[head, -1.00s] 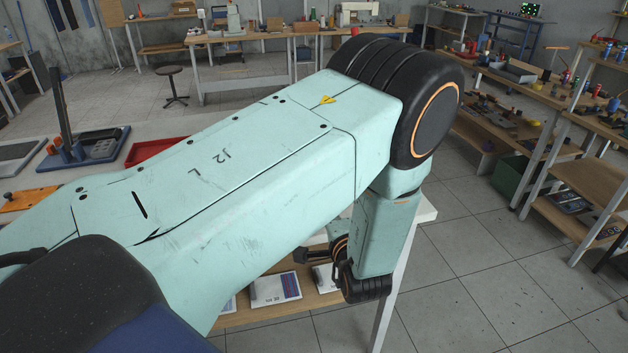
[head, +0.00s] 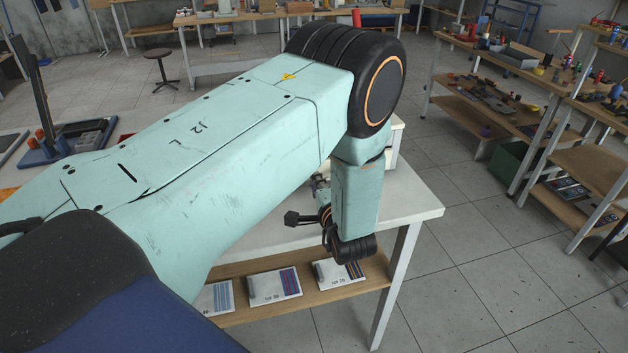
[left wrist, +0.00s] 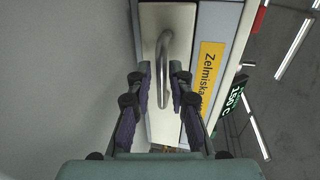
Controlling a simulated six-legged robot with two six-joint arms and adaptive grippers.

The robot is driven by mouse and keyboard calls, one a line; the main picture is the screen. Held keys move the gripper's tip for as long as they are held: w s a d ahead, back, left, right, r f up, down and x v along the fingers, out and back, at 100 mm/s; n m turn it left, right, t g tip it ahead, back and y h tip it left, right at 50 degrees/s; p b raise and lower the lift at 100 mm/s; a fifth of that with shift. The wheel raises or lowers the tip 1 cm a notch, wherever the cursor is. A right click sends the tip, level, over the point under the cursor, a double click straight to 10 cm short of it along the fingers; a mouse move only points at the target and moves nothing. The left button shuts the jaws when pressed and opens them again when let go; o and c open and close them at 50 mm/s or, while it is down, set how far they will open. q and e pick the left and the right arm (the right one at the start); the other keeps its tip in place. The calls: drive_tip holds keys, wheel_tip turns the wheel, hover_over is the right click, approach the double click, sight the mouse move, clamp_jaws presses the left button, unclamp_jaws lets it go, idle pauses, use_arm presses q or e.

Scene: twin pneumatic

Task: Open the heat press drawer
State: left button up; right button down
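In the left wrist view, a metal loop handle (left wrist: 165,45) stands on a cream drawer front (left wrist: 157,14). My left gripper (left wrist: 161,72) is open, with its two dark fingers on either side of the handle. I cannot tell whether either finger touches it. A yellow label (left wrist: 210,75) and a green display reading 150 °C (left wrist: 233,97) are to the right. In the head view, my left arm hides most of the heat press; a pale piece of it (head: 396,135) seems to show right of the forearm. The left fingers are mostly hidden there. My right gripper is out of view.
In the head view, the white table (head: 410,202) has a clear right corner. A wooden lower shelf (head: 325,290) holds several printed white packs (head: 275,285). Shelving with parts (head: 490,95) stands at the right; a stool (head: 160,68) stands at the back. The tiled floor between is open.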

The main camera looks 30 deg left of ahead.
use_arm(q)
drive_tip(key=shift+w+a+f, duration=0.2)
drive_tip(key=shift+w+a, duration=0.2)
drive_tip(key=shift+w, duration=0.05)
drive_tip(key=shift+w+a+r, duration=0.1)
drive_tip(key=shift+w+r, duration=0.05)
drive_tip(key=shift+w, duration=0.05)
drive_tip(key=shift+a, duration=0.2)
drive_tip(key=shift+w, duration=0.1)
drive_tip(key=shift+c, duration=1.3)
clamp_jaws()
drive_tip(key=shift+d, duration=0.1)
